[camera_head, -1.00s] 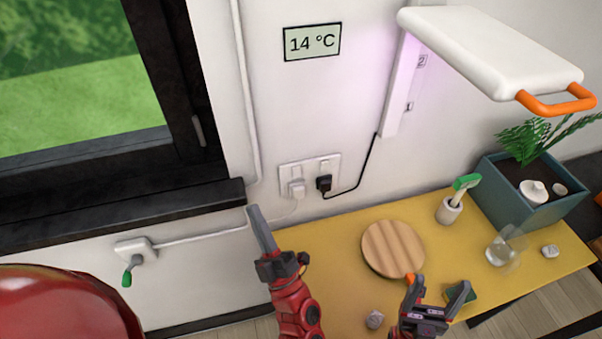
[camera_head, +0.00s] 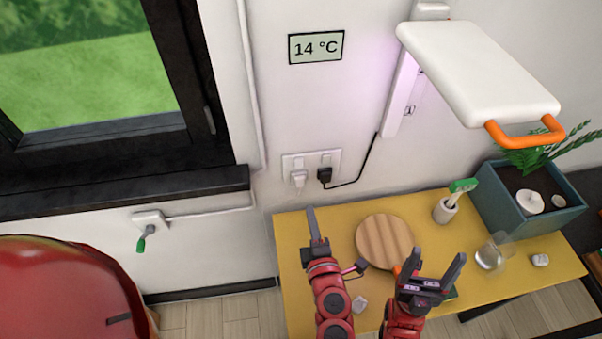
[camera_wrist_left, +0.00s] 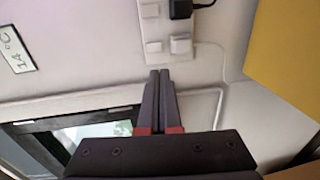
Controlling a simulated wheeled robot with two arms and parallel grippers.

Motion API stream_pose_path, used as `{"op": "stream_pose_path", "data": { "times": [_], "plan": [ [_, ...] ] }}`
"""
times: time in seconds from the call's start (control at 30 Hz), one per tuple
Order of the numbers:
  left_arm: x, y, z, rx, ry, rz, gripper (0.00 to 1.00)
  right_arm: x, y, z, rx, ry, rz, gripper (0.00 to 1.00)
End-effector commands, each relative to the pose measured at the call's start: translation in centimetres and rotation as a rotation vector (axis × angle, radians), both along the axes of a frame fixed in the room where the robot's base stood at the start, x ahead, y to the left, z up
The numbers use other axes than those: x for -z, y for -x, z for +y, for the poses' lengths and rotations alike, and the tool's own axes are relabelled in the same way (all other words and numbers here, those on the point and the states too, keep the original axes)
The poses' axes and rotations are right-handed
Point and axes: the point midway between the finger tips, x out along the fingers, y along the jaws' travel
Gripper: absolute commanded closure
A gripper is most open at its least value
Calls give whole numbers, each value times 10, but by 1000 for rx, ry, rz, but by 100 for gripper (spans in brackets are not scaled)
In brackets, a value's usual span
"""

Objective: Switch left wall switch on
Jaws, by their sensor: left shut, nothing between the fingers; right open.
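The white wall panel (camera_head: 312,157) holds two small switches above two sockets. The left switch (camera_head: 298,162) sits above a white plug (camera_head: 299,180); the other switch (camera_head: 326,158) sits above a black plug (camera_head: 324,175). The left wrist view shows the panel turned, with the left switch (camera_wrist_left: 153,47) beside the white plug (camera_wrist_left: 180,45). I cannot tell the switch positions. My left gripper (camera_head: 311,211) is shut and empty, its tips below the panel in the head view and seemingly apart from it. My right gripper (camera_head: 439,265) is open and empty over the yellow table's front edge.
The yellow table (camera_head: 300,255) bears a round wooden board (camera_head: 384,241), a brush holder (camera_head: 446,210), a glass (camera_head: 490,255) and a planter (camera_head: 545,215). A black cord (camera_head: 365,165) rises from the black plug. A white lamp (camera_head: 480,75) overhangs the right. A window sill (camera_head: 120,195) juts out at left.

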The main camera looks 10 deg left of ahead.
Motion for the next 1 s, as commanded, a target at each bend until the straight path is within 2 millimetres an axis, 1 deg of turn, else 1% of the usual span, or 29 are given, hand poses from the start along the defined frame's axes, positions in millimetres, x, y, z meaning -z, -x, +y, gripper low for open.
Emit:
{"op": "stream_pose_path", "data": {
  "times": [0.17, 0.33, 0.6, 0.93, 1.0],
  "plan": [
    [0, -1, 1, -2, -2, 0, 100, 0, 0, 0, 0, 0, 0, 26],
    [2, -13, 7, -8, -1, -1, 100, 2, 0, 0, 0, 0, 0, 26],
    [6, -48, 24, -10, -2, 0, 100, 1, 0, 0, 0, 0, 0, 26],
    [10, -92, 41, -7, -4, 1, 100, -15, 0, 0, 0, 0, 0, 26],
    [9, -101, 44, -5, -3, -1, 100, -21, 0, 0, 0, 0, 0, 26]
  ]
}}
